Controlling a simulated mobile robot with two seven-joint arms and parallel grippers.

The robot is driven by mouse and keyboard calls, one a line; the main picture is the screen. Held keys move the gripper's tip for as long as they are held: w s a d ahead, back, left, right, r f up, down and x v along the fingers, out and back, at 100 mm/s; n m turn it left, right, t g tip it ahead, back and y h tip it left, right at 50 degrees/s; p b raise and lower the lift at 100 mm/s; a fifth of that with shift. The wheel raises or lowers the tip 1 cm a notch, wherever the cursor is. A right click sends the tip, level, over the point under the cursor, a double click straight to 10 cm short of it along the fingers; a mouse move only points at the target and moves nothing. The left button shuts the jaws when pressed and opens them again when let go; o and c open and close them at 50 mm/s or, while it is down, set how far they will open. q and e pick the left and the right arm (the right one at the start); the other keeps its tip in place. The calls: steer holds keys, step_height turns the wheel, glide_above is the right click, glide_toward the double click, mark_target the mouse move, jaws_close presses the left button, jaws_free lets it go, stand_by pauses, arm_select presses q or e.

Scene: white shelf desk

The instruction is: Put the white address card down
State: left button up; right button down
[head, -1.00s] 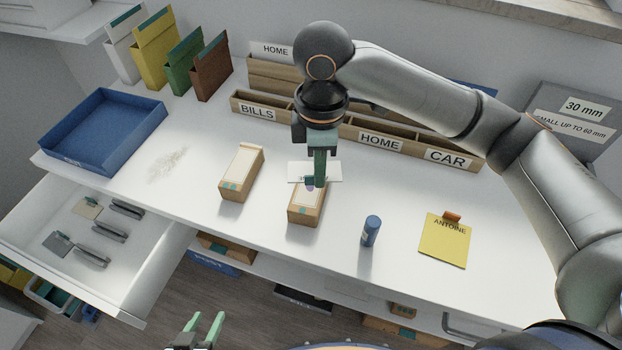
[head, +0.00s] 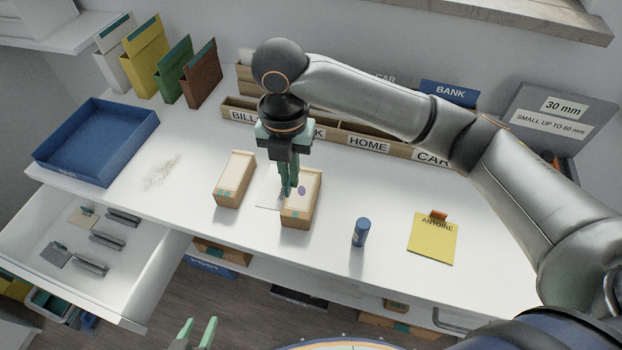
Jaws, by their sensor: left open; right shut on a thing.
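The white address card (head: 267,198) is low over or on the white desk, between two small brown boxes, partly hidden by my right gripper and the right box. My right gripper (head: 287,192) points down and is shut on the card; whether the card touches the desk I cannot tell. My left gripper (head: 196,334) is open and empty at the bottom edge, in front of the desk.
A blue tray (head: 140,127) is at the left, above an open drawer (head: 140,259) with several small items. Labelled wooden sorters (head: 367,146) line the back. A blue stick (head: 360,233) and a yellow ANTOINE note (head: 432,240) are on the right. Desk front centre is clear.

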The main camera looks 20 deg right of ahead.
glide_above(313, 190)
step_height(313, 190, down, 7)
steer(key=shift+s+a+r, duration=0.1)
steer(key=shift+a+r, duration=0.05)
steer(key=shift+f, duration=1.7)
steer(key=shift+f, duration=0.1)
steer(key=c, duration=1)
jaws_free()
step_height(313, 190, up, 12)
steer(key=shift+r, duration=0.15)
